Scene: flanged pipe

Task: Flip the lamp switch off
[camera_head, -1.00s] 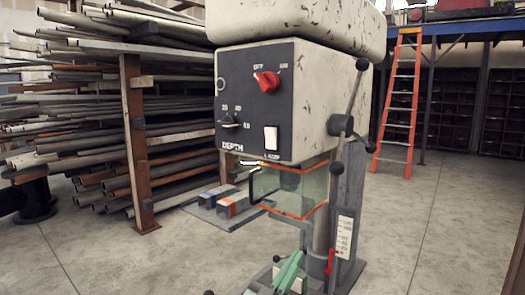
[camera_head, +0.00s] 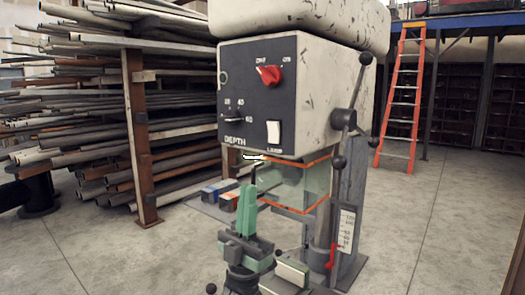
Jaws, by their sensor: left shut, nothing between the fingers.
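The lamp switch (camera_head: 273,133) is a white rocker at the lower right of the drill press's dark control panel (camera_head: 240,80), above a LAMP label. Which way it is tipped is too small to tell. A bright white strip (camera_head: 254,157) shows just under the machine head. My left gripper (camera_head: 248,190) has green fingers that are shut, empty and pointing up. It is below and left of the switch, apart from it, in front of the clear guard. My right gripper is not in view.
A red knob (camera_head: 269,75) and a small depth selector (camera_head: 234,119) share the panel. The orange-edged clear guard (camera_head: 295,188) hangs below the head. A feed lever (camera_head: 356,95) with dark knobs stands at the right. The space before the panel is clear.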

